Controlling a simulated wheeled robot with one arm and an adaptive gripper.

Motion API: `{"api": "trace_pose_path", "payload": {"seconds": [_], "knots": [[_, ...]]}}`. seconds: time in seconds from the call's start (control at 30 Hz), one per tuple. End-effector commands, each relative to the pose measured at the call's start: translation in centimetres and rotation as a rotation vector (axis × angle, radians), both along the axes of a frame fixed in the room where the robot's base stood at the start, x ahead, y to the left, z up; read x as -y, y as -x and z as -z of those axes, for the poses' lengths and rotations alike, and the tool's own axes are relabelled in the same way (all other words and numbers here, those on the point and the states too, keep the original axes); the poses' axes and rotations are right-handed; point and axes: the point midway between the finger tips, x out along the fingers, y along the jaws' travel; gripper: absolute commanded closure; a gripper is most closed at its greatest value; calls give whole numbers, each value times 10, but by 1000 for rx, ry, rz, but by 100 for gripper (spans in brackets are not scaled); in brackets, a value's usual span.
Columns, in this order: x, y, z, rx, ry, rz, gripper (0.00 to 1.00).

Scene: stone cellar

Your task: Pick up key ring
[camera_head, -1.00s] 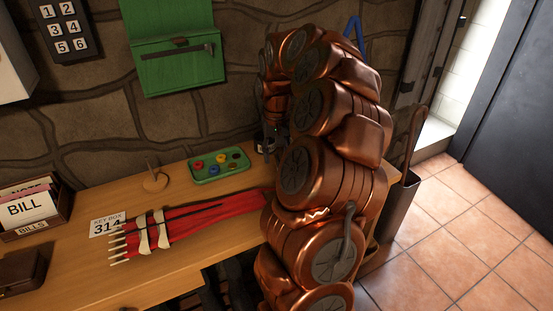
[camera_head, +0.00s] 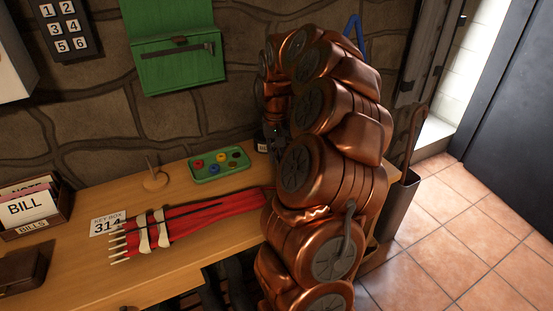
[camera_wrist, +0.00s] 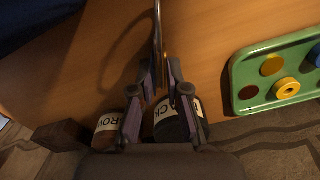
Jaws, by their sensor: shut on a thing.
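The key ring (camera_wrist: 158,28) shows in the wrist view as a thin metal hoop seen nearly edge-on, reaching up past the top edge. My gripper (camera_wrist: 163,76) has its two fingers closed on the hoop's near part. A curved shadow lies on the wooden table left of it. I cannot tell how far the ring is above the table, and no keys can be made out. In the head view my arm hides the ring and most of my gripper.
Two labelled bottles (camera_wrist: 107,130) (camera_wrist: 172,122) stand by the wall. A green tray (camera_head: 244,170) with coloured discs is beside them; it also shows in the wrist view (camera_wrist: 240,75). Red umbrellas (camera_head: 195,219), a wooden spindle (camera_head: 155,181) and a bill box (camera_head: 65,205) occupy the desk.

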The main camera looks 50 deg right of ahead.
Motion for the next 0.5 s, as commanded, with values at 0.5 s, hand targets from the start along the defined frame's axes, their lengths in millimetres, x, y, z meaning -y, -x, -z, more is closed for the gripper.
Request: {"api": "trace_pose_path", "payload": {"seconds": [0.5], "knots": [[1, -1, -48, 5, 5, 0, 100]]}}
